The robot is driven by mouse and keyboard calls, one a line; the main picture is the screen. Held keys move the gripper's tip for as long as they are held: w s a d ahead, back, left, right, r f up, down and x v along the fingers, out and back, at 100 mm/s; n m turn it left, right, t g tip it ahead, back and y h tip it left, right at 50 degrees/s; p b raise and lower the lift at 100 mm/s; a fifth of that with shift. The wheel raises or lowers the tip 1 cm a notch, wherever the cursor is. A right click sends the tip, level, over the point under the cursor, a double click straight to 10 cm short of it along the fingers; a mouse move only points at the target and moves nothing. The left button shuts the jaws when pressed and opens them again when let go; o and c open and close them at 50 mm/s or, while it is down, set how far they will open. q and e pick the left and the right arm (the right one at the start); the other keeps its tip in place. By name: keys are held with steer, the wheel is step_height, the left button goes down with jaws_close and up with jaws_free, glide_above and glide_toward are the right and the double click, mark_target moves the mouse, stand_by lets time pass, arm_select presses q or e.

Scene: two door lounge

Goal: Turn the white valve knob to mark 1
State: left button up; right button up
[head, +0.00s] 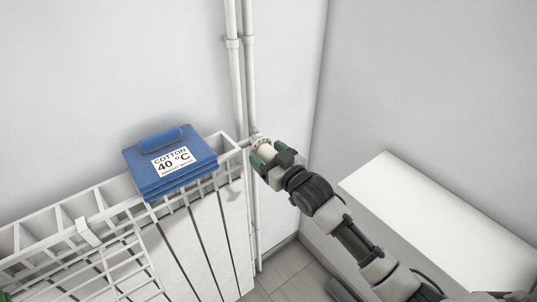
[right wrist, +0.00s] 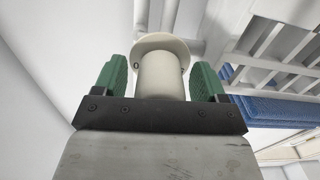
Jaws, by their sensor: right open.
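The white valve knob (head: 261,143) sits at the right end of the white radiator, by the wall pipes; my gripper partly covers it in the head view. In the right wrist view the knob (right wrist: 162,75) is a cream cylinder with a wider round collar behind it. My right gripper (head: 267,157) has its green fingers open on either side of the knob. The right wrist view shows the gripper (right wrist: 162,82) with a gap between each finger and the knob.
A white radiator (head: 205,240) with a rack on top stands left. Folded blue cloth (head: 140,170) labelled "COTTON 40 °C" lies on it. Two white vertical pipes (head: 249,75) run up the wall. A white box-like surface (head: 410,200) stands at the right, under my arm.

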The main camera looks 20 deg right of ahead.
steer(key=shift+c, duration=0.2)
steer(key=c, duration=0.9)
